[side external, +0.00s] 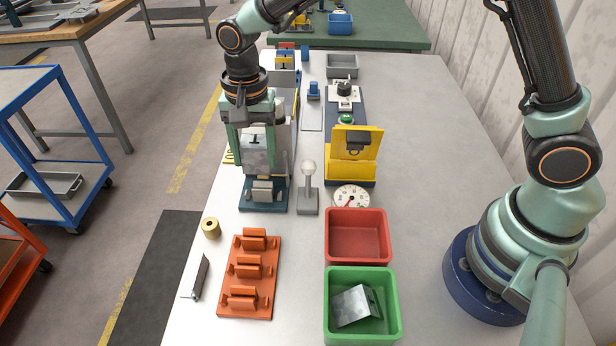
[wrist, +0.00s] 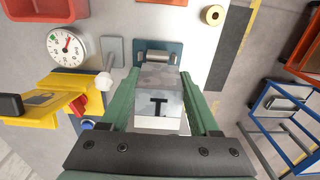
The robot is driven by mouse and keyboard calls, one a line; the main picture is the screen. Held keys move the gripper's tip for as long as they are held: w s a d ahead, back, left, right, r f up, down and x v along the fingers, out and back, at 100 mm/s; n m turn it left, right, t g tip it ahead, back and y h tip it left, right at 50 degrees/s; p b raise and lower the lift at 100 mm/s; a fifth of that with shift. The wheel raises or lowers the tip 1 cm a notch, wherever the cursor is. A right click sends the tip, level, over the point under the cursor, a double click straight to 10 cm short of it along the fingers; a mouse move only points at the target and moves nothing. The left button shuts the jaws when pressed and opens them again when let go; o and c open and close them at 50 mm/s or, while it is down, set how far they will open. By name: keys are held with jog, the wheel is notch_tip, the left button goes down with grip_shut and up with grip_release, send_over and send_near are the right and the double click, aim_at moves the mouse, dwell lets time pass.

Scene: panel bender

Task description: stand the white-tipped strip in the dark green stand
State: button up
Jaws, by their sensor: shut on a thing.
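My gripper (side external: 258,162) points down over a dark teal base, and in the wrist view its green fingers (wrist: 160,76) are shut on a grey metal piece. This piece (side external: 258,150) has a black I-shaped mark; in the wrist view (wrist: 158,102) a whitish band shows at its near edge. Its lower end is close above or at the teal base (side external: 277,206), which carries a grey roller (side external: 262,191); I cannot tell whether they touch. The base also shows in the wrist view (wrist: 176,47). I cannot make out a separate dark green stand.
An orange slotted rack (side external: 250,292), a brass ring (side external: 211,228) and a thin metal piece (side external: 198,278) are nearby. A round-knobbed lever (side external: 309,180), dial (side external: 351,198) and yellow device (side external: 352,165) stand close right. A red bin (side external: 358,235) and green bin (side external: 390,330) are in front; the right bench is clear.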

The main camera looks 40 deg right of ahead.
aim_at(256, 139)
jog(key=shift+w+d, duration=0.45)
jog(key=shift+d, duration=0.2)
jog(key=shift+f, duration=2.7)
jog(key=o, duration=1)
jog(key=shift+f, duration=0.1)
jog(key=shift+c, duration=0.2)
jog(key=shift+o, duration=0.2)
jog(key=shift+r, duration=4.5)
